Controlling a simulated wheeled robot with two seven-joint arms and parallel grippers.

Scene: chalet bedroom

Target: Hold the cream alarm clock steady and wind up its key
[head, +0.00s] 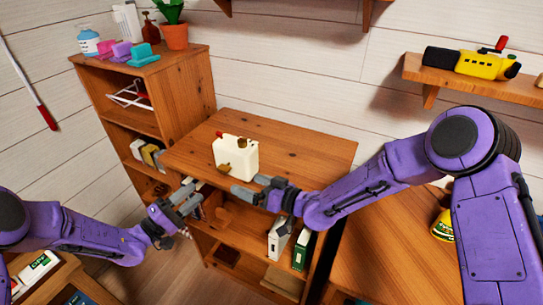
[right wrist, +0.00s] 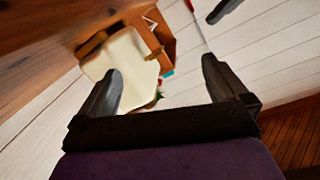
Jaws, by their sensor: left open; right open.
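The cream alarm clock (head: 237,158) stands upright on top of the low wooden cabinet, with a brass-coloured key (head: 225,168) on its near face and a small red part on top. My right gripper (head: 248,186) is open and empty just in front of the clock, apart from it. In the right wrist view the clock (right wrist: 125,68) appears beyond the left finger, not between the jaws (right wrist: 160,68). My left gripper (head: 190,196) is open and empty, left of the right one, near the cabinet's front left corner. Its fingertip shows at the top of the right wrist view.
The cabinet top (head: 300,150) is clear around the clock. A taller shelf (head: 185,75) with bottles and a potted plant (head: 174,30) stands behind left. A wall shelf (head: 480,72) holds a yellow toy (head: 482,64). Binders (head: 279,240) stand on the cabinet's lower shelf.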

